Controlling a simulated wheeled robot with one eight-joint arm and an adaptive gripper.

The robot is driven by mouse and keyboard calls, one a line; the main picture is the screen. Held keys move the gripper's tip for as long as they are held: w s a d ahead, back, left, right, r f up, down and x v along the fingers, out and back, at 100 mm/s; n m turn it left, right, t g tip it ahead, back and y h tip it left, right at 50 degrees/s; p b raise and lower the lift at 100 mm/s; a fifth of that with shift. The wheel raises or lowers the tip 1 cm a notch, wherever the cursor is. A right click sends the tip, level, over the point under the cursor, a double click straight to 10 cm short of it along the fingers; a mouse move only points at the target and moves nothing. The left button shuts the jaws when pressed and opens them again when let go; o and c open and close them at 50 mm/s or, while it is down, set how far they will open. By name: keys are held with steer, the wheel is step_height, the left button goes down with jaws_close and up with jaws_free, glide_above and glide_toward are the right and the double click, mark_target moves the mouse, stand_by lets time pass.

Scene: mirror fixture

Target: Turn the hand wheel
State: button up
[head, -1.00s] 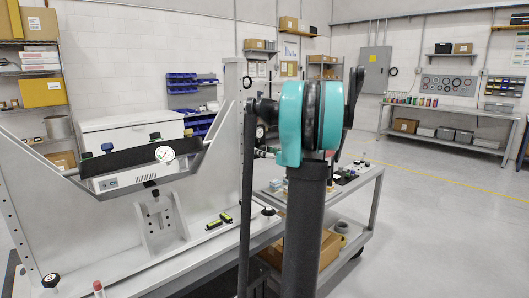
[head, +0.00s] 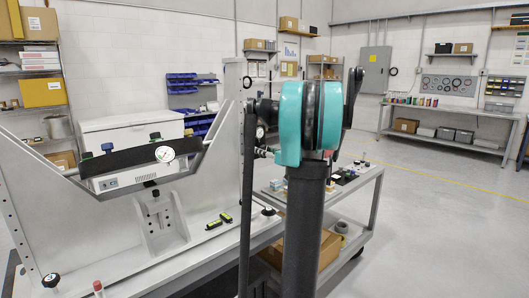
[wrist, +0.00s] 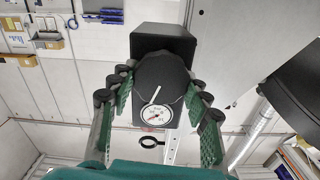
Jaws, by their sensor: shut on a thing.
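A round black hand wheel (wrist: 163,72) with a white line on its face is in the middle of the wrist view. The white line is tilted a little, its upper end to the right. My gripper (wrist: 159,80) has its green-padded fingers on both sides of the wheel and is shut on it. A white-faced dial gauge (wrist: 156,115) shows just below the wheel, and a black block (wrist: 163,40) is behind it. In the head view my own arm fills the middle, and the gripper and gripped wheel cannot be made out.
The grey fixture frame (head: 222,165) carries a dark bar (head: 130,158) with another dial gauge (head: 165,154). Black knobs stand at its lower left (head: 51,280) and right (head: 268,211). A cart (head: 350,205) with small parts stands right of my arm. The floor further right is clear.

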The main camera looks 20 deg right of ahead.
steer(key=shift+m, duration=0.3)
steer(key=m, duration=0.3)
steer(key=shift+d+m, duration=0.1)
steer(key=shift+m, duration=0.3)
steer(key=m, duration=0.3)
steer(key=shift+f+m, duration=0.1)
steer(key=shift+m, duration=0.2)
steer(key=m, duration=0.3)
steer(key=shift+d+f+m, duration=0.1)
steer(key=shift+m, duration=0.2)
steer(key=m, duration=0.4)
steer(key=shift+f, duration=0.1)
steer(key=m, duration=0.4)
steer(key=shift+f, duration=0.1)
steer(key=m, duration=0.4)
steer(key=shift+f+m, duration=0.1)
steer(key=shift+m, duration=0.2)
steer(key=m, duration=0.3)
steer(key=shift+f+m, duration=0.1)
steer(key=shift+m, duration=0.3)
steer(key=shift+a+m, duration=0.2)
steer(key=shift+m, duration=1.8)
